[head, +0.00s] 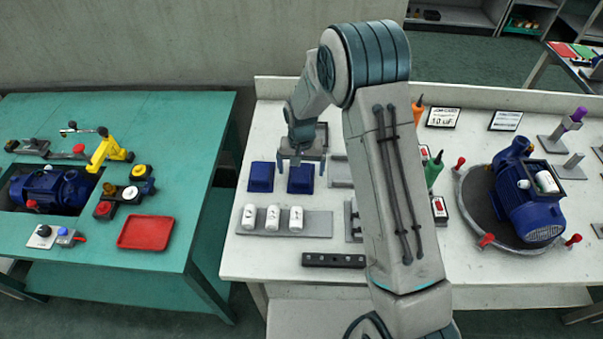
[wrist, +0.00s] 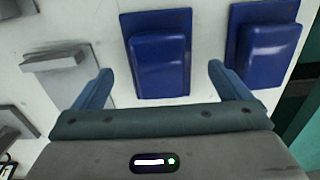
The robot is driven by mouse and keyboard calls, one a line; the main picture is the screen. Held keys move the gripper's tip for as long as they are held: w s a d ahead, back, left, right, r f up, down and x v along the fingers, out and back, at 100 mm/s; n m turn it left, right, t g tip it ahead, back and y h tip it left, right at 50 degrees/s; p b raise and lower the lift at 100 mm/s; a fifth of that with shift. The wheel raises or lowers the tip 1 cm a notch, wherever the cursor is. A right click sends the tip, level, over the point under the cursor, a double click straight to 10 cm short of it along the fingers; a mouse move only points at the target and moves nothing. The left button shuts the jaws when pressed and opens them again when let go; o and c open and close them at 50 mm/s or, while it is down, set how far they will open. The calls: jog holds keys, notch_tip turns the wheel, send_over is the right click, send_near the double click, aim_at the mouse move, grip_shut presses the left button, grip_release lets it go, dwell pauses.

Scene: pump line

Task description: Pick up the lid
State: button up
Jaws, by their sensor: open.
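Two blue lids lie on the white bench. In the head view the right-hand lid (head: 301,181) is just below my gripper (head: 296,160), and the other lid (head: 261,177) is to its left. In the wrist view, my gripper (wrist: 160,72) is open, with one finger on each side of the nearer lid (wrist: 160,62). That lid has a raised, rounded box shape on a flat flange. The fingers do not touch it in this view, and nothing is between them but the lid beyond. The other lid (wrist: 267,45) is outside the right finger.
A grey rack (head: 250,222) with several white capacitors stands in front of the lids. A grey bracket (wrist: 55,62) lies left of the fingers. A blue pump motor (head: 530,205) sits on a round plate at right. A teal table (head: 180,245) is at left.

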jog(key=shift+f, duration=1.05)
jog(key=c, duration=1.1)
jog(key=shift+r, duration=0.1)
